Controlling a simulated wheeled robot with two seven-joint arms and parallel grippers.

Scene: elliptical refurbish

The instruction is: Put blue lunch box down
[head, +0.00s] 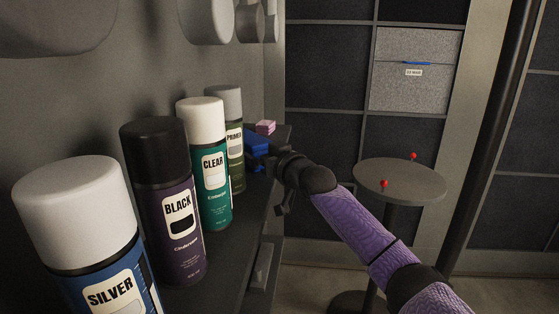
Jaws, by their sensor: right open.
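A blue box (256,145), which looks like the blue lunch box, rests at the far end of the dark shelf, just behind the green primer can. It is partly hidden by the can and by my right gripper. My right gripper (268,160) is at the box's near right side with its jaws open. Its fingertips are dark and small, so I cannot tell whether they touch the box. My left gripper is not in view.
Spray cans line the shelf (231,262): silver (95,240), black (170,205), clear (208,165) and primer (232,140). A pink block (265,127) sits by the blue box. A round table (400,182) with two red-topped pieces stands right.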

